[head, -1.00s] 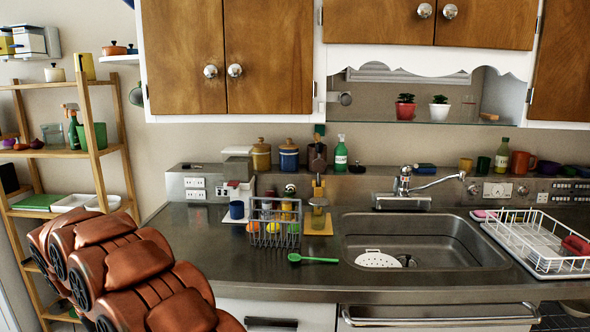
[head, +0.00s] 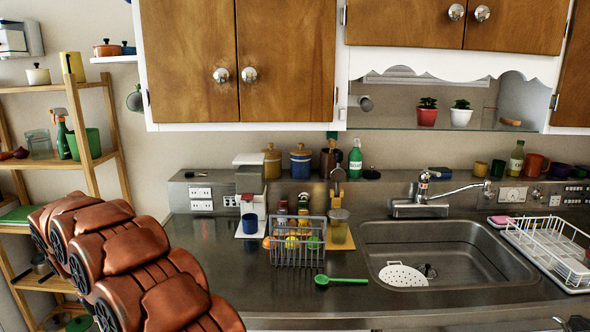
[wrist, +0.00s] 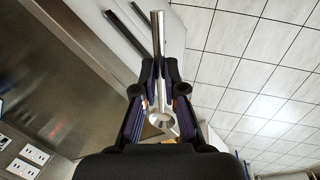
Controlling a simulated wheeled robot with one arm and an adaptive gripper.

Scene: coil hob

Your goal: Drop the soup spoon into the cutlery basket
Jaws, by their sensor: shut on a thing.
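My gripper (wrist: 159,72) shows only in the wrist view; it is shut on a shiny metal spoon (wrist: 157,35). The spoon's handle sticks out past the fingertips, and a rounded metal end lies back between the fingers. The spoon is not visible in the head view. A grey wire basket (head: 298,254), which looks like the cutlery basket, stands on the counter left of the sink. Colourful round items show through or behind its wires. My gripper's distance from it cannot be told. A green spoon (head: 341,281) lies on the counter just right of the basket.
The sink (head: 450,246) holds a white perforated disc (head: 403,275). A white dish rack (head: 552,245) stands right of it. Jars and bottles line the back ledge. A wooden shelf (head: 92,130) is at the far left.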

